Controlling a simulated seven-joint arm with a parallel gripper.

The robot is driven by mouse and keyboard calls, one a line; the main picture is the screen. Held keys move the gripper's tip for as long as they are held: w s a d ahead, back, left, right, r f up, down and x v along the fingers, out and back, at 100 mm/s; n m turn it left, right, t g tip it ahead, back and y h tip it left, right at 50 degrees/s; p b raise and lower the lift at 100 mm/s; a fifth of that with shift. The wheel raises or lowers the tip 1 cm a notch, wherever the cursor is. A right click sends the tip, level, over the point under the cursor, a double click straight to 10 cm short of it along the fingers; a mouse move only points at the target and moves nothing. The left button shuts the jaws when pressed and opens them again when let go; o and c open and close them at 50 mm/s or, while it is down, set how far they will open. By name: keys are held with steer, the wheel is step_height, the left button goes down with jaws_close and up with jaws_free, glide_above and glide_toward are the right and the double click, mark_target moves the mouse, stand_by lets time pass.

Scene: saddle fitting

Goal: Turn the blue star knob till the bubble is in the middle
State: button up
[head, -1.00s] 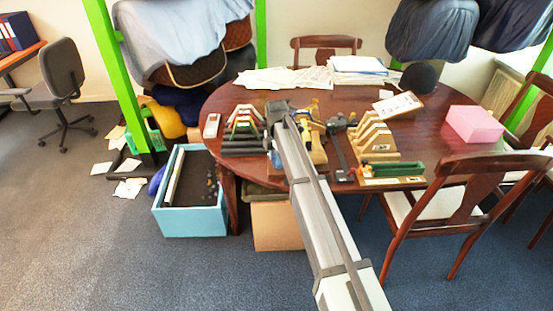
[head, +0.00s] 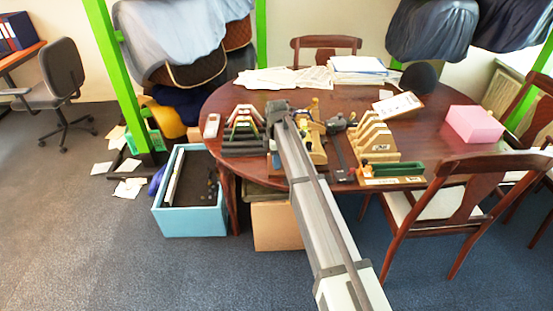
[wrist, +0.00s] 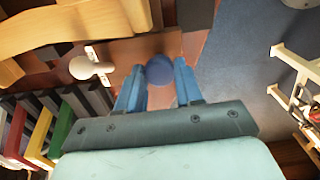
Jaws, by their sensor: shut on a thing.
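The blue star knob (wrist: 159,69) shows in the wrist view as a dark blue round shape between the tips of my gripper (wrist: 158,80). My gripper's two blue fingers are closed on it from both sides. A pale round piece with a short stem and red-marked white tabs (wrist: 83,68) lies left of the knob; I cannot tell what it is. I make out no bubble in either view. In the head view my arm covers the knob and my fingertips at the table's front edge.
The round wooden table (head: 225,102) holds a rack of coloured bars (head: 243,125), a wooden slotted stand (head: 373,138), a green tray (head: 393,169), papers (head: 360,66) and a pink box (head: 473,124). A blue crate (head: 190,222) stands on the floor; a chair (head: 465,190) is at right.

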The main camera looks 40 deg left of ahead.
steer(key=o, duration=1)
steer(key=shift+o, duration=0.2)
step_height(320, 180, up, 14)
steer(key=shift+f, duration=0.1)
stand_by(0.6)
